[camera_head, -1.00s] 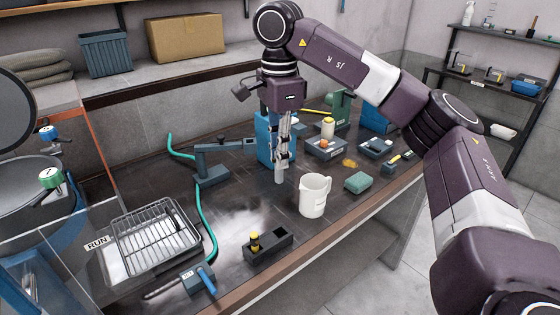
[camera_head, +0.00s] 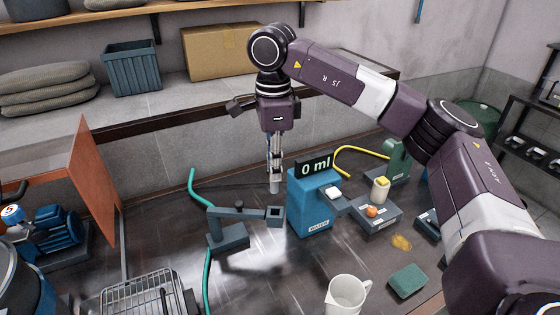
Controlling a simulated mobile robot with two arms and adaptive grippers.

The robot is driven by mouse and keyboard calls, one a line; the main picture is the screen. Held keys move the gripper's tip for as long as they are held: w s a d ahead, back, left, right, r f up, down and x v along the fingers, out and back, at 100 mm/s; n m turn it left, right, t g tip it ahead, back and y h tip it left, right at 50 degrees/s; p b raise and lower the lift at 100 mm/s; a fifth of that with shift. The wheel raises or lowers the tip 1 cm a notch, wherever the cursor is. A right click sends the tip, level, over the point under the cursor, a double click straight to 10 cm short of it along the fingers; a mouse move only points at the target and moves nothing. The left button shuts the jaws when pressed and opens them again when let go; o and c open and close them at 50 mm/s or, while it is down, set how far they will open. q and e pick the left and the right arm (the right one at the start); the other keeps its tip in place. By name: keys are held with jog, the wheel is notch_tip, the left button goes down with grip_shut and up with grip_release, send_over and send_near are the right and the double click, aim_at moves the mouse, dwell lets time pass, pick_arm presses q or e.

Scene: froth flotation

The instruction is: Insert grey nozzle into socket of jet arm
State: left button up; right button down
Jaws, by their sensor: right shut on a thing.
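The grey nozzle (camera_head: 275,187) is a small, light grey upright cylinder in my right gripper (camera_head: 275,168). My right gripper points down and is shut on the nozzle's upper part. The jet arm (camera_head: 237,213) is dark blue-grey, on a block base, and reaches right to a square socket end (camera_head: 275,216). In the picture the nozzle is straight above the socket end, with a gap between them; whether it is directly over it or behind it in depth I cannot tell. My left gripper is not in view.
A blue WATER box (camera_head: 314,205) with a "0 ml" display stands right of the socket. A teal hose (camera_head: 193,200) runs on the left. A white jug (camera_head: 346,294), a green sponge (camera_head: 407,281) and a wire rack (camera_head: 140,295) are in front.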

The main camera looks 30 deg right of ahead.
aim_at(275, 191)
jog(key=shift+f, duration=0.4)
jog(key=shift+f+b, duration=0.25)
jog(key=shift+b, duration=0.25)
notch_tip(275, 191, down, 3)
jog(key=shift+f+b, duration=0.1)
jog(key=shift+b, duration=1)
jog(key=shift+f, duration=0.35)
jog(key=shift+f+b, duration=0.5)
jog(key=shift+b, duration=0.05)
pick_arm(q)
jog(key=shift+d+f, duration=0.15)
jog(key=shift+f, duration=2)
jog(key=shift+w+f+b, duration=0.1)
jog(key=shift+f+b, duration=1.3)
pick_arm(e)
jog(key=shift+f, duration=2.1)
